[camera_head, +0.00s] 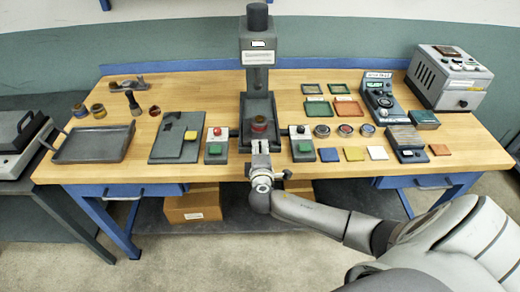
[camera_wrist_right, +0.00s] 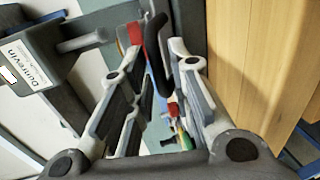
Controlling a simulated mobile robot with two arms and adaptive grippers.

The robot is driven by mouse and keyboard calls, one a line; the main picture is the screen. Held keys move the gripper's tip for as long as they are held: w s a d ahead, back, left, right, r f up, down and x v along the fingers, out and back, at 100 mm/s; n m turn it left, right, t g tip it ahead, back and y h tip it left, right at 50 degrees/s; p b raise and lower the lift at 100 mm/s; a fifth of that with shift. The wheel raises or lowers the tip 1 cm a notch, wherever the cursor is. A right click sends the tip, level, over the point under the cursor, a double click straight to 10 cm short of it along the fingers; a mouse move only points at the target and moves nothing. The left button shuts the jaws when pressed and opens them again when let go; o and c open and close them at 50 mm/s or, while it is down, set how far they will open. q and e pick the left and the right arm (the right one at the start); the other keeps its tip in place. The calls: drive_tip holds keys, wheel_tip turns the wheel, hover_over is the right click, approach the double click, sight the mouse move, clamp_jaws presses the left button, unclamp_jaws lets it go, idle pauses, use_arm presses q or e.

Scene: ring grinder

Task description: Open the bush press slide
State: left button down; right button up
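The bush press (camera_head: 257,85) is a tall dark grey machine with a cylindrical top, standing upright at the back middle of the workbench. A round reddish-brown part (camera_head: 259,122) sits low on its base. My right gripper (camera_head: 260,148) is just in front of the press base, fingers pointing at it. In the right wrist view my right gripper (camera_wrist_right: 158,62) has its fingers apart, with a dark curved handle-like bar (camera_wrist_right: 156,50) showing between or just beyond the tips; I cannot tell if they touch. The labelled press head (camera_wrist_right: 30,60) shows at left. My left gripper is not in view.
Button boxes flank the press: one with a red button (camera_head: 216,145) at left, another (camera_head: 301,142) at right. A dark tray (camera_head: 93,143) lies at left. Several rings and coloured tiles lie at right, before a grey instrument box (camera_head: 448,77).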

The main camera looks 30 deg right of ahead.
drive_tip(key=shift+s+a+r, duration=0.1)
drive_tip(key=shift+s+a, duration=0.05)
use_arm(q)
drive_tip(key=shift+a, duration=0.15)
use_arm(e)
drive_tip(key=v, duration=1.1)
drive_tip(key=shift+s+a, duration=0.2)
drive_tip(key=shift+s, duration=0.05)
